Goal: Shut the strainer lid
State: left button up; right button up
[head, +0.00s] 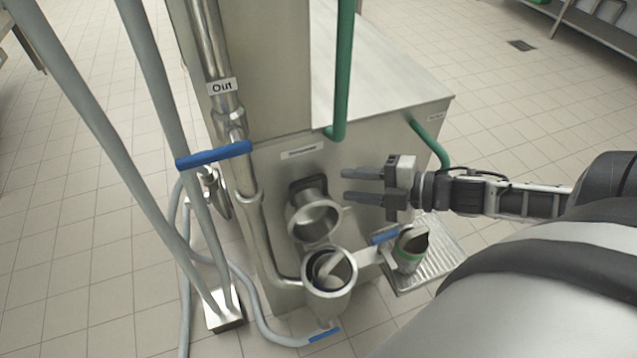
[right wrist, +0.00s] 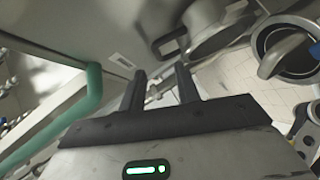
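A round metal piece with a raised rim (head: 315,222), which looks like the strainer lid standing open, sits in front of a dark square mount on the machine's front. In the right wrist view the round metal piece (right wrist: 215,32) is at the upper right. Below it is an open metal pot (head: 330,285), seemingly the strainer body, with a dark ring and a curved metal part inside; the pot also shows in the right wrist view (right wrist: 285,50). My right gripper (head: 345,185) is open and empty, above and right of the round piece, apart from it. My left gripper is out of view.
Green pipes (head: 430,142) run near my right gripper. A steel pipe with a blue handle (head: 213,155) and grey hoses stand on the left.

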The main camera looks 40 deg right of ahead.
aim_at(313, 181)
jog(key=shift+n, duration=0.3)
jog(key=shift+r+b+x, duration=0.1)
jog(key=shift+b+x, duration=0.35)
jog(key=shift+x, duration=1.4)
jog(key=shift+r+b+x, duration=0.15)
jog(key=shift+b+x, duration=0.3)
jog(key=shift+x, duration=1.45)
jog(key=shift+a, duration=0.1)
grip_shut()
